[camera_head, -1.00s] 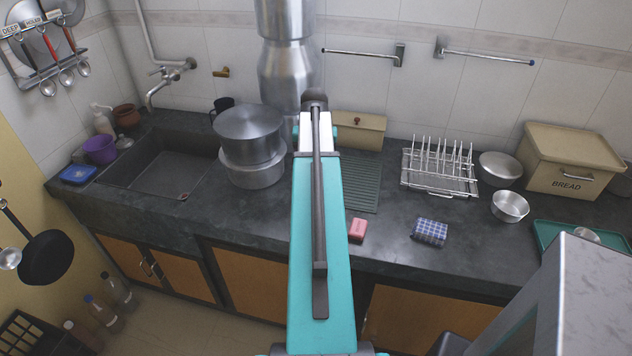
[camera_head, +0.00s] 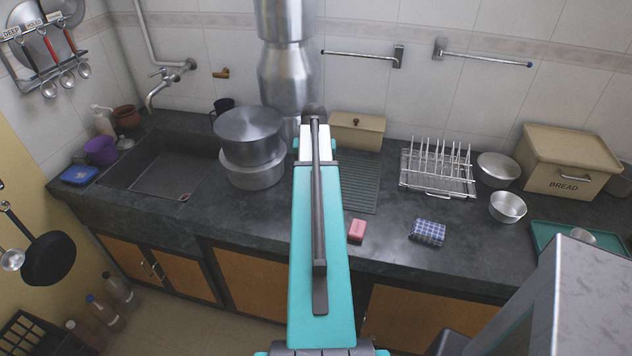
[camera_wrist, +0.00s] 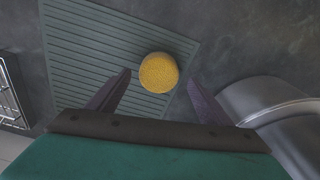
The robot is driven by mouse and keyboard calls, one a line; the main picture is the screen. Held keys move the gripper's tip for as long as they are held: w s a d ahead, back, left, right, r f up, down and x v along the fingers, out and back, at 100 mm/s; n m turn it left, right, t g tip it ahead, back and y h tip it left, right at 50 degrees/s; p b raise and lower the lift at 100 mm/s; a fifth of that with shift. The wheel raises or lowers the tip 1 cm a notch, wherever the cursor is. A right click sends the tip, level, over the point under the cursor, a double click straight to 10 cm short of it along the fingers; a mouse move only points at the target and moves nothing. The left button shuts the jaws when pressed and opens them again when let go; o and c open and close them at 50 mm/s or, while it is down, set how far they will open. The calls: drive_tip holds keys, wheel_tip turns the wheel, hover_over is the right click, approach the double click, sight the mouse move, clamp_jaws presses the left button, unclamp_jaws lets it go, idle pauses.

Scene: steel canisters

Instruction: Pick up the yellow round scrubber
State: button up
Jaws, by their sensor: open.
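The yellow round scrubber (camera_wrist: 158,73) shows in the wrist view. It lies on the ribbed green drainboard (camera_wrist: 120,45), near its edge. My gripper (camera_wrist: 160,82) is open, with one dark finger on either side of the scrubber in the picture. The fingers do not touch it, and the height between them and the scrubber is hard to judge. In the head view the scrubber is hidden behind my teal arm, and the drainboard (camera_head: 364,188) shows to the right of the arm.
A wire rack (camera_head: 437,172), a pink sponge (camera_head: 357,230) and a checked cloth (camera_head: 428,232) lie to the right. A beige box (camera_head: 356,130) stands behind.

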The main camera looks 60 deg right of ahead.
drive_tip(key=shift+f, duration=0.55)
drive_tip(key=c, duration=1.1)
